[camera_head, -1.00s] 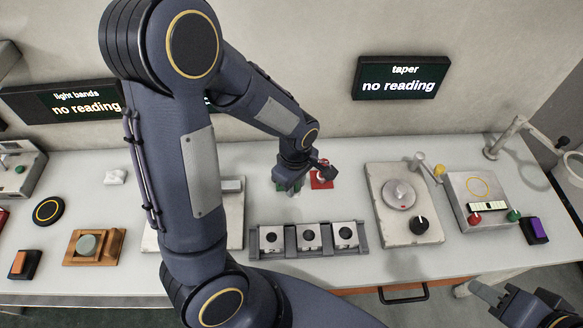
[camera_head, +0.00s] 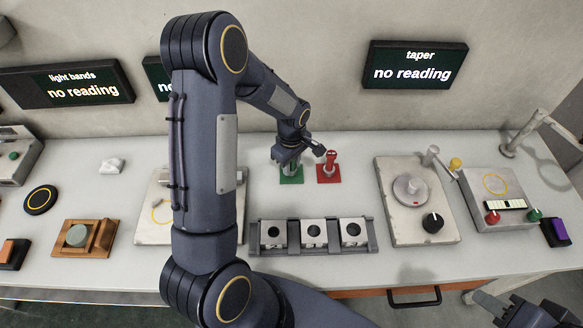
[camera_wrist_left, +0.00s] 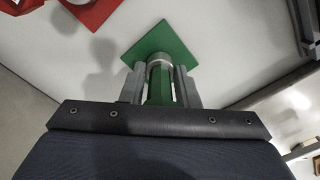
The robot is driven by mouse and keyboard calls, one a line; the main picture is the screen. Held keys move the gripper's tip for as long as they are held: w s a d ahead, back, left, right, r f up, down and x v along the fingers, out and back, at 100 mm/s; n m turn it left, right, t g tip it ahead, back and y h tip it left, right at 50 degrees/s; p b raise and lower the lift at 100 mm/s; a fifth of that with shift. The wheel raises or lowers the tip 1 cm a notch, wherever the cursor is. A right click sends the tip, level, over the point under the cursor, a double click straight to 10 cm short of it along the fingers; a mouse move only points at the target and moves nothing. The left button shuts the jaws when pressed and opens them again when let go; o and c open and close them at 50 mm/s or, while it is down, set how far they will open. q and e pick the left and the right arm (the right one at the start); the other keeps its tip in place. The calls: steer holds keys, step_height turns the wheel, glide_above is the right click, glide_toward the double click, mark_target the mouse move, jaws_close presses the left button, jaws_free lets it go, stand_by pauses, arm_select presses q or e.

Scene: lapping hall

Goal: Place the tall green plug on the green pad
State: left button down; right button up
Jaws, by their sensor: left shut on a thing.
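The green pad (camera_head: 291,180) lies on the bench behind the rack and left of the red pad. My left gripper (camera_head: 288,164) is over the green pad. In the left wrist view the left gripper (camera_wrist_left: 160,84) is shut on the tall green plug (camera_wrist_left: 160,82), one finger on each side. The plug's far end is over or on the green pad (camera_wrist_left: 160,50); I cannot tell whether it touches. In the head view the plug is mostly hidden by the gripper. My right gripper (camera_head: 497,308) is at the lower right; its fingers are not clear.
A red plug (camera_head: 331,158) stands on a red pad (camera_head: 328,177) close to the right. A rack (camera_head: 372,243) with several square blocks is in front. A plate with a dial (camera_head: 425,228) stands further right. Bare bench lies between the red pad and that plate.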

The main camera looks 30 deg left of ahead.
arm_select(q)
steer(key=shift+f, duration=0.1)
steer(key=shift+f, duration=0.15)
steer(key=c, duration=1.1)
jaws_free()
